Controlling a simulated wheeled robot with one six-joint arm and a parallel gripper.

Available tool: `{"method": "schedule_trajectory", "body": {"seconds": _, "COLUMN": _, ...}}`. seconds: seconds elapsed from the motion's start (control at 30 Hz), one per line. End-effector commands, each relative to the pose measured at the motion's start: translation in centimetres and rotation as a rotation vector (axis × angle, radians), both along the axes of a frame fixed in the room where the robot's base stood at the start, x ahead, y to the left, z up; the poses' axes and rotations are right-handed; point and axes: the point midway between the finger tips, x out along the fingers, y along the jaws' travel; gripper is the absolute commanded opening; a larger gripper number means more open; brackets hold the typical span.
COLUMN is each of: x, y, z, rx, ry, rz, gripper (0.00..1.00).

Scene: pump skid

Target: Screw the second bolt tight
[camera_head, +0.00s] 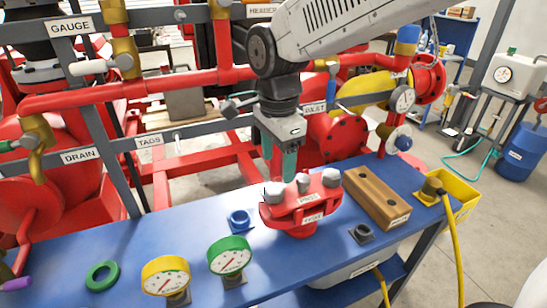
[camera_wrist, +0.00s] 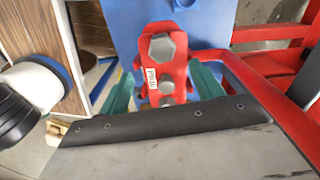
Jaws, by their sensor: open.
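The red flange assembly (camera_head: 300,212) stands on the blue bench, with several grey hex bolt heads on its top. The left bolt head (camera_head: 274,191), the middle bolt head (camera_head: 304,183) and the right bolt head (camera_head: 331,178) show in the head view. I cannot tell which is the second bolt. My gripper (camera_head: 279,177) points down just above the left part of the flange, its teal fingers apart and empty. In the wrist view, the flange (camera_wrist: 181,68) lies between the fingers; a large bolt head (camera_wrist: 162,47) shows at its far end, with smaller ones nearer.
A wooden block with holes (camera_head: 376,199) lies right of the flange. A blue ring fitting (camera_head: 240,220), a green gauge (camera_head: 230,256) and a yellow gauge (camera_head: 165,277) are at left. Red pipes (camera_head: 200,85) and grey rails run behind. A yellow bin (camera_head: 458,190) hangs at the right edge.

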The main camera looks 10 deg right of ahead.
Motion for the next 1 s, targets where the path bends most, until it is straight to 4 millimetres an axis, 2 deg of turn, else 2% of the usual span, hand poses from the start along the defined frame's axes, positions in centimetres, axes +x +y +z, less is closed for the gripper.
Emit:
{"method": "schedule_trajectory", "body": {"seconds": 0.1, "x": 0.3, "y": 0.8, "z": -0.8, "rx": -0.001, "ry": 0.003, "rz": -0.031, "gripper": 0.66}}
{"method": "schedule_trajectory", "body": {"seconds": 0.6, "x": 0.3, "y": 0.7, "z": -7.4, "rx": -0.001, "ry": 0.003, "rz": -0.034, "gripper": 0.66}}
{"method": "schedule_trajectory", "body": {"seconds": 0.97, "x": 0.3, "y": 0.7, "z": -8.1, "rx": -0.001, "ry": 0.002, "rz": -0.033, "gripper": 0.66}}
{"method": "schedule_trajectory", "body": {"seconds": 1.0, "x": 0.3, "y": 0.7, "z": -8.1, "rx": -0.001, "ry": 0.002, "rz": -0.033, "gripper": 0.63}}
